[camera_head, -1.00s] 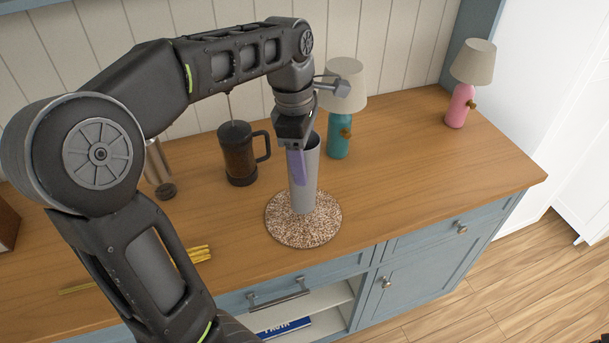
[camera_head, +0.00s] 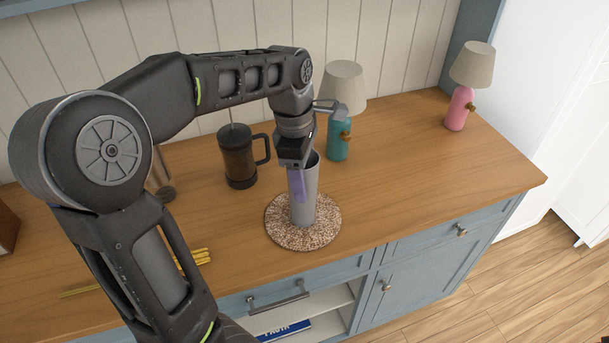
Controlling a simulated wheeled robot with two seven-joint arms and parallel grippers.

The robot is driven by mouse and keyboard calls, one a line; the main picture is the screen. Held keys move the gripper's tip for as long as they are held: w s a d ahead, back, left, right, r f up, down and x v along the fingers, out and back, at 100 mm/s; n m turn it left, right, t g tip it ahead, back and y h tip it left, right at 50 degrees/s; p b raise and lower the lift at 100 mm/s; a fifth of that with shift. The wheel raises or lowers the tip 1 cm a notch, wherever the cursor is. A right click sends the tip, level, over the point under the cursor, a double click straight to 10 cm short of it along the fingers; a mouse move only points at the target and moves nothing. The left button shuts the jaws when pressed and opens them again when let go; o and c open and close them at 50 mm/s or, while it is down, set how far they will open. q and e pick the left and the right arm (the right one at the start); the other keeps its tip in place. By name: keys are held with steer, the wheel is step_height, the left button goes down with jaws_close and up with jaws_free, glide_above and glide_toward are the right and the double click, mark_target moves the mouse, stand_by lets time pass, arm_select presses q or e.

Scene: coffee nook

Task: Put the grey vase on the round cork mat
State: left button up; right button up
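The grey vase (camera_head: 308,200) is a tall tapered cylinder. It is upright over the middle of the round cork mat (camera_head: 275,228), and its base appears to touch the speckled mat. My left gripper (camera_head: 298,184) comes down from above at the vase's rim. One purple finger lies along the vase's near left side; the other finger is hidden, apparently inside or behind the rim. The gripper looks shut on the vase wall. My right gripper is not in view.
A French press (camera_head: 238,157) stands left of the vase, a teal lamp (camera_head: 338,140) close behind it, and a pink lamp (camera_head: 460,108) at the far right. Yellow sticks (camera_head: 198,258) lie front left. The right side of the wooden counter (camera_head: 430,170) is clear.

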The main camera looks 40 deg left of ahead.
arm_select(q)
steer(key=o, duration=0.4)
steer(key=shift+r, duration=0.1)
steer(key=shift+r, duration=0.2)
step_height(320, 180, up, 12)
steer(key=a+p, duration=0.1)
steer(key=p, duration=0.3)
steer(key=shift+s+a+p, duration=0.2)
steer(key=shift+s+p, duration=0.05)
steer(key=shift+p, duration=0.15)
steer(key=shift+f, duration=0.15)
